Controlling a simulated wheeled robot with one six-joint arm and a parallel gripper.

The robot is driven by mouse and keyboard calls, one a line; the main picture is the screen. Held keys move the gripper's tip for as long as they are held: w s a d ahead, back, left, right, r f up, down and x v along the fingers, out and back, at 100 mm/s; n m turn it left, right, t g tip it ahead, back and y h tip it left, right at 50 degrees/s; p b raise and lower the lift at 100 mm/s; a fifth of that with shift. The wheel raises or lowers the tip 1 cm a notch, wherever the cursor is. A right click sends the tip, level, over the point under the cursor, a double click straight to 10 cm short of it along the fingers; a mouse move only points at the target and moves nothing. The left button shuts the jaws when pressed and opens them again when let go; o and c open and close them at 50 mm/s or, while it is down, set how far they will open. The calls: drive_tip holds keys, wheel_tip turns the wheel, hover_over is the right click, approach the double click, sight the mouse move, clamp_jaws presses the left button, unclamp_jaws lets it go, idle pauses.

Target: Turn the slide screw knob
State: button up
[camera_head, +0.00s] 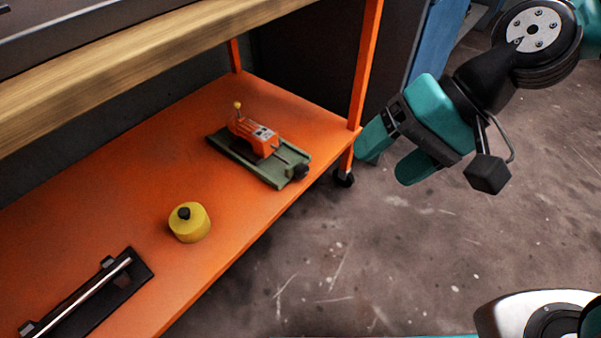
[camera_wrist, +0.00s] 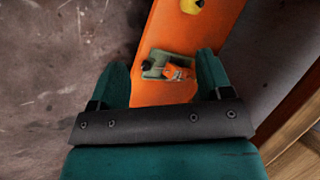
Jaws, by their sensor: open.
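The slide screw device has a green base (camera_head: 222,141) and an orange carriage (camera_head: 254,133) with a small yellow-tipped lever, and sits near the right end of the orange shelf. Its dark knob (camera_head: 300,171) is at the base's near right end. My gripper (camera_head: 387,163) is open and empty, to the right of the device, beyond the shelf's corner post in the head view. In the wrist view, the device's green base (camera_wrist: 152,69) shows between the fingers of my gripper (camera_wrist: 165,72), some distance beyond them.
The orange shelf (camera_head: 130,170) also holds a yellow cylinder with a black top (camera_head: 189,224) and a dark fixture with a metal rod (camera_head: 88,291). An orange post (camera_head: 366,65) stands at the shelf's right corner. A wooden top (camera_head: 110,67) overhangs the shelf. The concrete floor (camera_head: 400,260) is clear.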

drive_tip(key=w+a+f+m+t+y+b, duration=0.1)
drive_tip(key=w+f+m+y+b, duration=0.1)
drive_tip(key=w+f+m, duration=0.3)
drive_tip(key=w+f+m+t+y+b, duration=0.1)
drive_tip(key=w+f+m+y, duration=0.15)
drive_tip(key=f+m, duration=0.45)
drive_tip(key=m+t+b, duration=0.4)
drive_tip(key=m+t, duration=0.2)
drive_tip(key=m, duration=1)
approach(305, 172)
drive_tip(key=b+x, duration=0.5)
drive_tip(key=x, duration=0.3)
drive_tip(key=shift+a+f+b, duration=0.1)
drive_tip(key=shift+f+b, duration=0.15)
drive_tip(key=shift+b, duration=0.15)
drive_tip(key=shift+w+a+f+h, duration=0.1)
drive_tip(key=shift+w+a+h, duration=0.15)
drive_tip(key=shift+w+a, duration=0.3)
drive_tip(key=shift+s, duration=0.1)
drive_tip(key=shift+c, duration=0.4)
drive_tip(key=c, duration=0.8)
drive_tip(key=shift+c, duration=0.2)
